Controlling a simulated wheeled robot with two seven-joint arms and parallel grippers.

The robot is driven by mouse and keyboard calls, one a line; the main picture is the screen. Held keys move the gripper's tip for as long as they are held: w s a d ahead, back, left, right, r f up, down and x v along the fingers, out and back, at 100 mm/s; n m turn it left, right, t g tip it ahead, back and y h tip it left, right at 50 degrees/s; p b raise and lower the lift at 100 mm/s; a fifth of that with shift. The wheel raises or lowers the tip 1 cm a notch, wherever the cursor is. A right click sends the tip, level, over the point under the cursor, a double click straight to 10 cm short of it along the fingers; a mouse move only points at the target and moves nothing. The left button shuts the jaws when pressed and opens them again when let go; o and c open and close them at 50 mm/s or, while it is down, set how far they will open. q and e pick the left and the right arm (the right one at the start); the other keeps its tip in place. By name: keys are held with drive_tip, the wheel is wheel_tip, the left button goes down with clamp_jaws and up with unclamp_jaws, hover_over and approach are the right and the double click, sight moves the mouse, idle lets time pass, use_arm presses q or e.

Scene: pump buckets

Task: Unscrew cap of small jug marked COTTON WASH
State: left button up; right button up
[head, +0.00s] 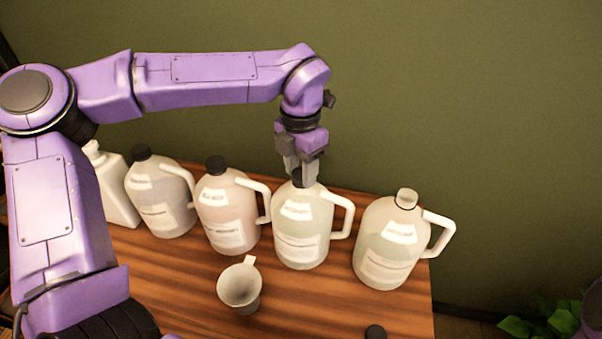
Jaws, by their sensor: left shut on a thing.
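Several small jugs with white handles stand in a row on the wooden table; their label print is too small to read. My left gripper (301,172) points straight down at the top of the pale greenish jug (301,232), shut on its dark cap, which the fingers mostly hide. This jug stands upright. The jug at the right (388,245) has no dark cap and shows a pale open neck. The pinkish jug (228,212) and the greyish jug (160,200) have dark caps on. My right gripper is not in view.
A white cup (240,287) with a handle stands in front of the jugs. A loose dark cap (375,332) lies at the table's front edge. A white bottle (117,190) is partly behind my left arm. The table (320,305) ends right of the jugs; a plant (540,325) is beyond.

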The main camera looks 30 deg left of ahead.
use_arm(q)
drive_tip(key=n+b, duration=0.1)
drive_tip(key=n, duration=0.2)
drive_tip(key=shift+f+b, duration=0.15)
drive_tip(key=shift+b, duration=0.15)
drive_tip(key=shift+n, duration=0.3)
drive_tip(key=o, duration=1)
drive_tip(key=shift+w+a, duration=0.1)
